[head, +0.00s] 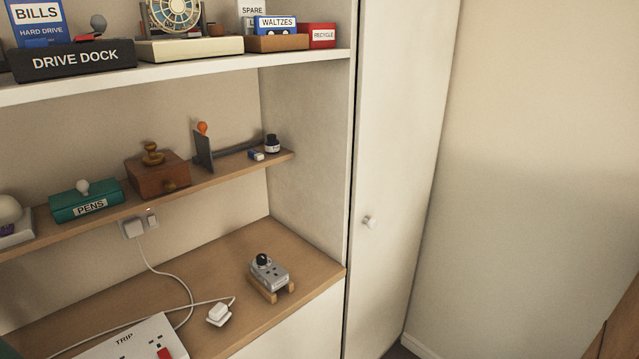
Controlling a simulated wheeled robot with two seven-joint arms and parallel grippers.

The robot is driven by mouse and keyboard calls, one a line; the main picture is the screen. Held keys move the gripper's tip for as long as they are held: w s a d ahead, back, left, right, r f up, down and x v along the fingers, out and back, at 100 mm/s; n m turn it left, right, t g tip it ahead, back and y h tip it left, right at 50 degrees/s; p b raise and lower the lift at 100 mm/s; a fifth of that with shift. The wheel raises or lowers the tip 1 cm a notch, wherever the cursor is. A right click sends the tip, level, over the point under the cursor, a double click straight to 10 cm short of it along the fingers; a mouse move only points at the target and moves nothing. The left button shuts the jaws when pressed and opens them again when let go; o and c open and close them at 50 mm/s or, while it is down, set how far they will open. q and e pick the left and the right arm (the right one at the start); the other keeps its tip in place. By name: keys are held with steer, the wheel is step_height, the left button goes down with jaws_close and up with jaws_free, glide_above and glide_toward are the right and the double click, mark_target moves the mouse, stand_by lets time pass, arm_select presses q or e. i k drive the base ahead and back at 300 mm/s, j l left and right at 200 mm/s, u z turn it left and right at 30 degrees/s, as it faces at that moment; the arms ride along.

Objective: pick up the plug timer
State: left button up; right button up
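The plug timer appears to be the grey box (272,270) with a round black dial on top and socket holes in its face. It sits tilted on a small wooden stand (282,295) near the right end of the wooden desk surface (228,262). Nothing covers it from this view. Neither of my grippers is in the head view.
A white plug (219,313) with a cable lies left of the stand. A white power strip (128,343) marked TRIP, with a red switch, lies at the front left. A narrow shelf (215,178) overhangs the back. A side panel (305,170) bounds the right.

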mark_target(273, 277)
steer(key=u, duration=1.5)
steer(key=k+l+u, duration=0.1)
steer(key=l+u, duration=0.25)
steer(key=k+l+u, duration=0.15)
steer(key=l+u, duration=0.2)
